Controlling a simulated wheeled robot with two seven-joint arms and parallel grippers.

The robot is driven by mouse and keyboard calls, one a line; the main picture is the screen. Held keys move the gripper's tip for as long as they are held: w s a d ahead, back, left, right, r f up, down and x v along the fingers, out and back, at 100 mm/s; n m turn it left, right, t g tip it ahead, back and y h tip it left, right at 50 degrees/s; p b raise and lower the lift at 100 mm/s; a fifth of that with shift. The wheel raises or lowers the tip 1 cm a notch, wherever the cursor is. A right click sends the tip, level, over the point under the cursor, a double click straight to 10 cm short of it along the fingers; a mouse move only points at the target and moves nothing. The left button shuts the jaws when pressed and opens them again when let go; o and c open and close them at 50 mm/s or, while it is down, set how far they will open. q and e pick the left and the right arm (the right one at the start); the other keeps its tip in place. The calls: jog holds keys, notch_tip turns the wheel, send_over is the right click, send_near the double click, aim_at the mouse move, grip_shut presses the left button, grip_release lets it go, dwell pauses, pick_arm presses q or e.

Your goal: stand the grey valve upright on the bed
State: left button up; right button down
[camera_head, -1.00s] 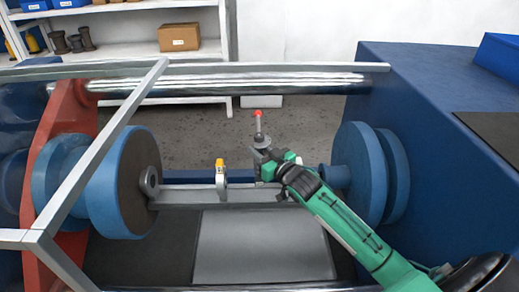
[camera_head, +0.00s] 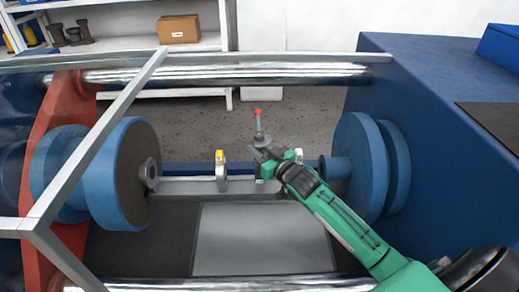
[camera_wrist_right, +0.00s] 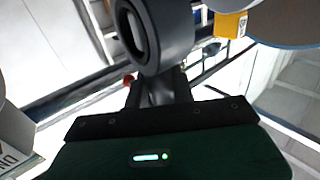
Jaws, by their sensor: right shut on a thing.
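The grey valve (camera_head: 264,146) is in the jaws of my right gripper (camera_head: 265,162), above the middle of the machine. A thin grey stem with a red tip (camera_head: 257,112) rises from it. In the right wrist view, the valve's dark grey ring (camera_wrist_right: 152,35) shows close up at the jaws, and the red tip (camera_wrist_right: 128,80) shows beside it. The jaws hide part of the valve. The light grey bed rail (camera_head: 190,187) runs between the blue flanges below. Whether the valve touches it cannot be told. My left gripper is not in view.
A yellow-topped ring valve (camera_head: 220,170) stands upright on the rail, left of my gripper. Large blue flanges (camera_head: 122,175) (camera_head: 360,165) close off both ends. A grey plate (camera_head: 262,240) lies in front. A long shiny bar (camera_head: 225,75) crosses behind.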

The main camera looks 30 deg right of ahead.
jog(key=shift+f, duration=0.3)
dwell(0.4)
jog(key=shift+f, duration=0.3)
jog(key=shift+f, duration=1.25)
dwell(3.3)
jog(key=c, duration=1.6)
grip_release()
jog(key=shift+c, duration=0.2)
jog(key=shift+f, duration=0.1)
jog(key=shift+o, duration=0.5)
jog(key=shift+s, duration=0.15)
